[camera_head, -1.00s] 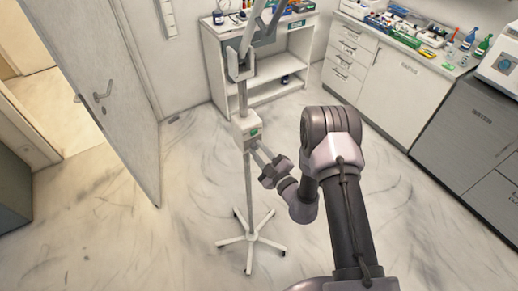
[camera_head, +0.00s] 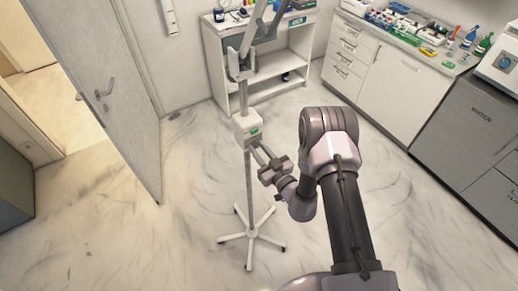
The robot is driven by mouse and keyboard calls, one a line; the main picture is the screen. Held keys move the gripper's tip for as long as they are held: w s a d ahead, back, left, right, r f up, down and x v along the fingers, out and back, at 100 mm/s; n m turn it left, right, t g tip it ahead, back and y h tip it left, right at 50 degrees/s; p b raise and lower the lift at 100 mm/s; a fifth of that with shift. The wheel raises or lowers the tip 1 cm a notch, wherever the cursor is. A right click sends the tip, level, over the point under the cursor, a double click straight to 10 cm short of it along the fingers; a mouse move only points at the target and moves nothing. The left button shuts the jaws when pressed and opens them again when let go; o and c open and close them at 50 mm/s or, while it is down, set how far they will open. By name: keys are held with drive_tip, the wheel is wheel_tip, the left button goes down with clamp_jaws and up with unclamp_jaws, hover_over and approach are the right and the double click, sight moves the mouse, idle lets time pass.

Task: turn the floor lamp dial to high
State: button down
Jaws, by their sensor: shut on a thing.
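The floor lamp (camera_head: 248,187) stands upright on a white star-shaped base with several wheeled legs.
A white shelf unit (camera_head: 262,95) with supplies stands behind the lamp. Counter cabinets (camera_head: 392,80) run along the right. A grey door (camera_head: 105,90) stands open at the left. The marble floor (camera_head: 190,220) around the lamp base is clear.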

idle(0.4)
drive_tip(key=c, duration=1.2)
unclamp_jaws()
drive_tip(key=b+v, duration=0.1)
drive_tip(key=v, duration=1.6)
drive_tip(key=shift+s+d+b, duration=0.2)
drive_tip(key=shift+b, duration=0.15)
